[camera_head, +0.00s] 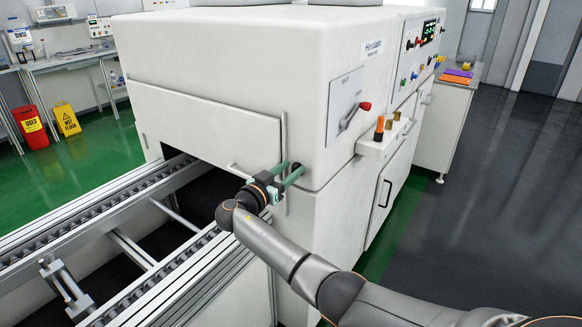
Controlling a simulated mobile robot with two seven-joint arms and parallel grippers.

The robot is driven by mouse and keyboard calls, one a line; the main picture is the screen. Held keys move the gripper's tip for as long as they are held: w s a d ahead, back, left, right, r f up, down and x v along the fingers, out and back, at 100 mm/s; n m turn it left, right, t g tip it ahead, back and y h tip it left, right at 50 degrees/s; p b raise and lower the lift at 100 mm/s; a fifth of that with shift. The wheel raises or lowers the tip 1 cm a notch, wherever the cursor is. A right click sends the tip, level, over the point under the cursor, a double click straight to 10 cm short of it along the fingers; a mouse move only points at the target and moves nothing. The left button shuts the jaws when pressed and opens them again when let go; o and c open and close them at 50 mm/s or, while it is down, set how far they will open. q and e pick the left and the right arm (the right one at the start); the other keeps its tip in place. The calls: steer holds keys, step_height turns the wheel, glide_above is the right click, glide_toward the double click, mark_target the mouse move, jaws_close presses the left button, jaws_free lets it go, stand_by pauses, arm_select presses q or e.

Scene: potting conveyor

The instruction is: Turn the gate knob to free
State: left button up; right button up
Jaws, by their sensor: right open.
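My right gripper (293,172) reaches in from the lower right, with its two green fingers open and pointing at the white machine's front face. A small dark knob (296,165) shows at the fingertips, beside the right edge of the front gate panel (205,118). The fingers partly hide it. I cannot tell whether they touch it or which way it is turned. A lever with a red end (365,106) sits on a plate on the machine's right side, apart from the gripper. My left gripper is not in view.
A roller conveyor (150,190) runs into the dark opening under the gate panel. A small ledge with orange and brass knobs (379,128) sticks out on the machine's right side. Open grey floor lies at the right.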

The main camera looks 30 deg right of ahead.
steer(key=shift+w+d, duration=0.15)
steer(key=shift+d, duration=0.2)
steer(key=shift+c, duration=0.3)
jaws_close()
